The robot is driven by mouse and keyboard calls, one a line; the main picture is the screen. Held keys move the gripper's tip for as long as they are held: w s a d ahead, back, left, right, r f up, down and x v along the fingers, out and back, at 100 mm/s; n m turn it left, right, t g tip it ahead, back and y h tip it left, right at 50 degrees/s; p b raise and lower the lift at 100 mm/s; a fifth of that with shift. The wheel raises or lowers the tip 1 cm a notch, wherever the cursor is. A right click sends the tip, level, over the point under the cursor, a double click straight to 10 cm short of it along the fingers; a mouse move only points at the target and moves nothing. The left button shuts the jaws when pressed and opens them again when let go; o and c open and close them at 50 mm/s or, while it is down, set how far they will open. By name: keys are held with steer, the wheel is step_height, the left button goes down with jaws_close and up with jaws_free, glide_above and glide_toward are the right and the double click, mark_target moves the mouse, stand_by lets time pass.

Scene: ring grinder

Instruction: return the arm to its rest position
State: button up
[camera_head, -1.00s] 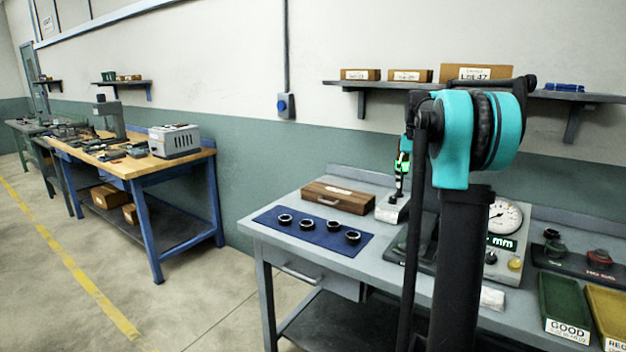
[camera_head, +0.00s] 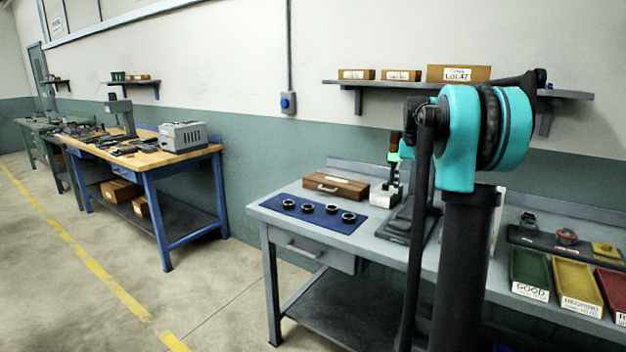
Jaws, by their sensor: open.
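My arm rises in front of the bench in the head view, with a teal and black joint (camera_head: 487,135) at the top of a dark upright link (camera_head: 465,270). A thinner black link runs down beside it on the left. My gripper cannot be made out; the arm's far end is hidden behind the joint or out of frame. The arm covers part of the grey workbench (camera_head: 290,262) and most of the equipment at its middle.
A blue mat (camera_head: 325,222) with several dark rings lies left on the bench, before a wooden case (camera_head: 336,186). Green (camera_head: 530,268), yellow (camera_head: 576,282) and red (camera_head: 610,290) trays stand right. A wall shelf (camera_head: 390,88) holds boxes. Open floor lies left.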

steer(key=s+a+f+n+t, duration=0.1)
steer(key=s+a+f, duration=0.3)
steer(key=s+f, duration=0.4)
steer(key=s+a+f+n+t, duration=0.1)
steer(key=s+a+f, duration=0.3)
steer(key=s+f, duration=0.5)
steer(key=s+a+f+n+t, duration=0.1)
steer(key=s+a+f, duration=0.3)
steer(key=s, duration=1.2)
step_height(320, 180, down, 5)
steer(key=shift+s+r+n+t, duration=0.2)
steer(key=shift+s+n+t, duration=0.1)
steer(key=shift+n+t, duration=0.15)
